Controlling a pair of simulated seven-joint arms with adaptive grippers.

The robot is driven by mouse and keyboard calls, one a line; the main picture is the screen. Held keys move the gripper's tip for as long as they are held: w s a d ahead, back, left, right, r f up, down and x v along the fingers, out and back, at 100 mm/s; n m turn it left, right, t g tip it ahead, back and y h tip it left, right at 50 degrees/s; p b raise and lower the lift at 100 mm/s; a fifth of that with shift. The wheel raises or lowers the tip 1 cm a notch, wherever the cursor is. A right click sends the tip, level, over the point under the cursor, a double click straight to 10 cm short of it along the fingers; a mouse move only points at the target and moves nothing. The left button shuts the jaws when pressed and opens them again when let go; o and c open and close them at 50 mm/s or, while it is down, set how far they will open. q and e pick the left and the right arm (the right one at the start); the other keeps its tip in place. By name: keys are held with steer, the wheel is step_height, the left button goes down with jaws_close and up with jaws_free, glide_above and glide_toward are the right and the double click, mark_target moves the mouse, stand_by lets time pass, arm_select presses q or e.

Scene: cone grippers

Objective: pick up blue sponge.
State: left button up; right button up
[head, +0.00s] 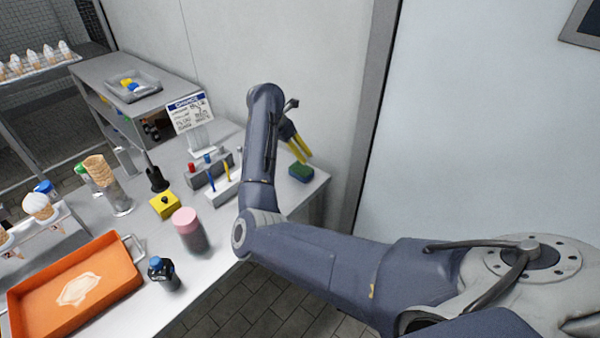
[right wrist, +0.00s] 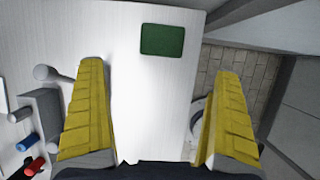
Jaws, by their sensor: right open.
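A small sponge (head: 301,172) with a green top and a blue lower side lies flat at the right end of the metal table. Only its green top (right wrist: 162,40) shows in the right wrist view, ahead of the fingers and between their lines. My right gripper (head: 306,160) has yellow fingers and hangs above and just behind the sponge in the head view. In the right wrist view the gripper (right wrist: 157,108) is open, with nothing between its fingers. My left gripper is not in view.
A grey holder with red and blue items (head: 209,169) and a white rack with pens (head: 222,190) stand left of the sponge. A pink-lidded jar (head: 189,230) and an orange tray (head: 75,285) are nearer. The table edge and wall are close to the sponge.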

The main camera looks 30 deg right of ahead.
mark_target(301, 168)
steer(key=x, duration=0.8)
steer(key=shift+d+f, duration=0.1)
steer(key=x, duration=0.3)
steer(key=shift+s+d+f, duration=0.15)
steer(key=shift+d, duration=0.2)
steer(key=shift+x, duration=0.9)
steer(key=c, duration=0.8)
